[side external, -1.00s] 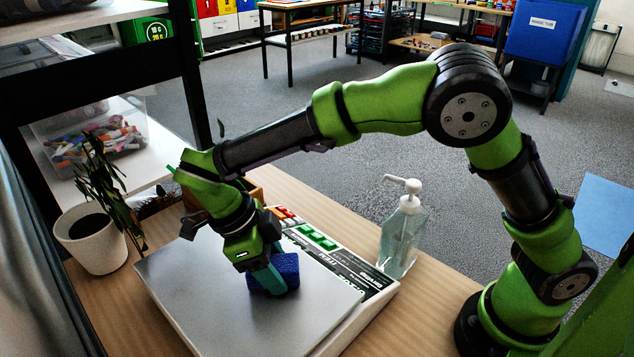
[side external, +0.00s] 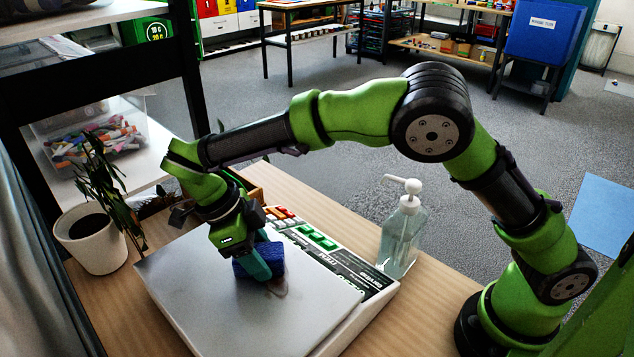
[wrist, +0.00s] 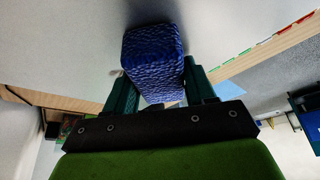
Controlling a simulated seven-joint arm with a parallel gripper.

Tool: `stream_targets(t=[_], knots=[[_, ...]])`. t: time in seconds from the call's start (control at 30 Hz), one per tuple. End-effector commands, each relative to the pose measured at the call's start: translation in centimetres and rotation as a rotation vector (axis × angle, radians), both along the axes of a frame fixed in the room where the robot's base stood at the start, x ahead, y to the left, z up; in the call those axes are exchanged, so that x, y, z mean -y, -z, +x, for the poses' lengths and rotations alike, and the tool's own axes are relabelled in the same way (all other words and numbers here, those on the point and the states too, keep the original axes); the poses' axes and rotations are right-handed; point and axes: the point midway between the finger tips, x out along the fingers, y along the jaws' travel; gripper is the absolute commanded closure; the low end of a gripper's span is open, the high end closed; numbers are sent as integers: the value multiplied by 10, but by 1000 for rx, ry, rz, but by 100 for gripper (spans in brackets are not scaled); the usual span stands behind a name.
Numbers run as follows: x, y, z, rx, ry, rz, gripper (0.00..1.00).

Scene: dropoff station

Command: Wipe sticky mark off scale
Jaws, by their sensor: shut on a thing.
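The scale (side external: 200,285) stands on the wooden table with a flat grey plate and a keypad strip along its far right side. A blue sponge (side external: 262,262) is held between the fingers of my gripper (side external: 252,262), low at the plate; exact contact with the plate is hard to tell. A faint reddish-brown mark (side external: 277,287) shows on the plate just to the right of and below the sponge. In the wrist view the sponge (wrist: 153,62) sits between the two teal fingers of my gripper (wrist: 160,90), and the mark cannot be made out clearly there.
A clear pump bottle (side external: 402,235) stands right of the scale, close to its keypad side. A potted plant (side external: 92,240) in a white pot stands at the left. A wooden box edge (side external: 250,183) shows behind the scale. The table front right of the scale is bare.

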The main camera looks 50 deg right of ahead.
Motion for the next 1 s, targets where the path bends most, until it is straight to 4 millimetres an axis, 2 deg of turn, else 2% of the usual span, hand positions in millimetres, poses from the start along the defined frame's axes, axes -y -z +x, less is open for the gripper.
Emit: stream_targets(t=[0.87,0.97,1.0], knots=[[-1,0,-81,-3,-1,0,70],[-1,-9,-81,1,0,3,70],[-1,-20,-81,4,0,4,70]])
